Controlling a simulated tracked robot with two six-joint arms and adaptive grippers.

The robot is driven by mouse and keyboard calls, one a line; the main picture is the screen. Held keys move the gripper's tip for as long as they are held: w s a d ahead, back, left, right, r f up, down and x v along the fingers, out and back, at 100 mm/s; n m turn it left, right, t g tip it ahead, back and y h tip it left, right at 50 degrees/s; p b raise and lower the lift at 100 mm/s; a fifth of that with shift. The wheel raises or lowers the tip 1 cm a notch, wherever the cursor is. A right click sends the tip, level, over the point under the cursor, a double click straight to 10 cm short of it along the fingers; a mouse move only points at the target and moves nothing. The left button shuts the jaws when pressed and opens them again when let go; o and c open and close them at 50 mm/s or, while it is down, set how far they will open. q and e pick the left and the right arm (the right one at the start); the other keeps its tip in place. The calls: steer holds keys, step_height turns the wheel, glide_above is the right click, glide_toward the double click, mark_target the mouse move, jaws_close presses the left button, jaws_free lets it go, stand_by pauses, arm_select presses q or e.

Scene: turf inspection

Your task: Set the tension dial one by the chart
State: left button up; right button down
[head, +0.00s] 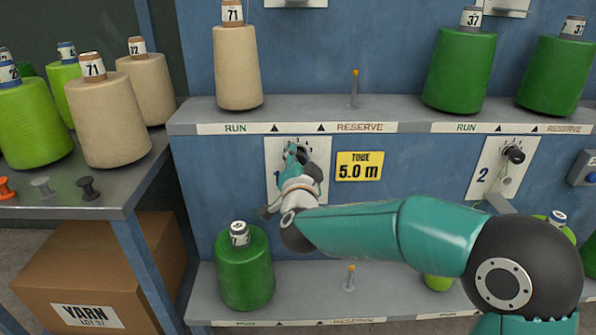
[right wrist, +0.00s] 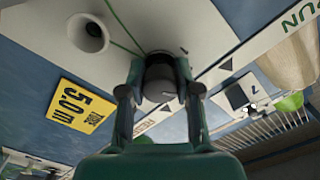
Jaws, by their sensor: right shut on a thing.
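The white plate of dial one (head: 319,152) is on the blue panel below the upper shelf, its digit partly hidden by my gripper. My right gripper (head: 295,156) reaches to this dial from the right. In the right wrist view its fingers stand on both sides of the dark round knob (right wrist: 160,80), shut on it. The knob's pointer and most scale marks are hidden, so its setting cannot be read. A yellow card (head: 359,167) reading 5.0 m is right of the plate. I see no clear chart. My left gripper is not in view.
Dial two (head: 514,154) sits on its own plate to the right. A beige cone (head: 236,68) and green cones (head: 459,70) stand on the upper shelf (head: 300,106); a green cone (head: 244,268) stands below. A side table (head: 55,190) holds more cones.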

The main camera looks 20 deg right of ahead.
steer(key=m+b, duration=0.2)
steer(key=m, duration=0.1)
steer(key=shift+d+f+m+b, duration=0.15)
steer(key=shift+f+m+b, duration=0.15)
steer(key=shift+b, duration=0.1)
steer(key=shift+r+m+b, duration=0.1)
steer(key=shift+m+b, duration=0.65)
steer(key=shift+m, duration=0.25)
steer(key=c, duration=0.8)
jaws_free()
steer(key=shift+r, duration=0.1)
steer(key=shift+s, duration=0.1)
steer(key=shift+s+a, duration=0.2)
steer(key=v, duration=1.1)
steer(key=shift+s, duration=0.2)
